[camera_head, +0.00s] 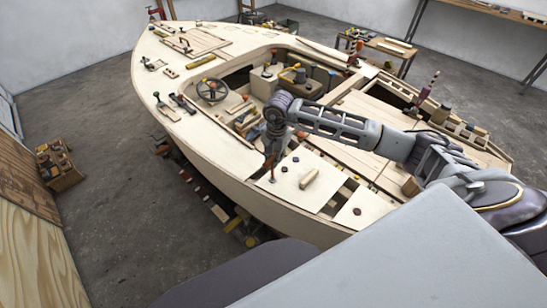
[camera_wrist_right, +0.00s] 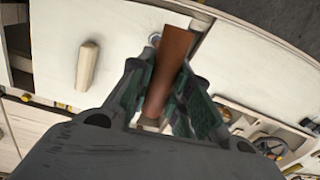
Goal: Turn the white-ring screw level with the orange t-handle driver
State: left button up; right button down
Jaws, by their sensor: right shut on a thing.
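My right gripper (camera_head: 271,150) is above the near edge of the boat's deck. It is shut on the orange-brown driver (camera_wrist_right: 166,72), whose handle stands between the green-padded fingers in the right wrist view. In the head view a thin reddish shaft (camera_head: 272,175) runs down below the gripper to the pale panel. A small pale ring (camera_wrist_right: 154,40) shows on the panel beside the handle, partly hidden by a finger; I cannot tell whether it is the white-ring screw. The driver's tip and its contact are not clear. My left gripper is not in view.
The pale hatch panel (camera_head: 300,197) carries a wooden grip block (camera_head: 309,179) and small dark red knobs. A second panel with a dark knob (camera_head: 356,211) lies to the right, across a slot. A steering wheel (camera_head: 212,90) and a cluttered cockpit lie farther in.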

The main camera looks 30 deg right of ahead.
jog(key=shift+b, duration=0.3)
dwell(0.5)
jog(key=shift+f+b, duration=0.55)
jog(key=shift+b, duration=0.05)
dwell(0.3)
jog(key=shift+b, duration=0.3)
dwell(1.2)
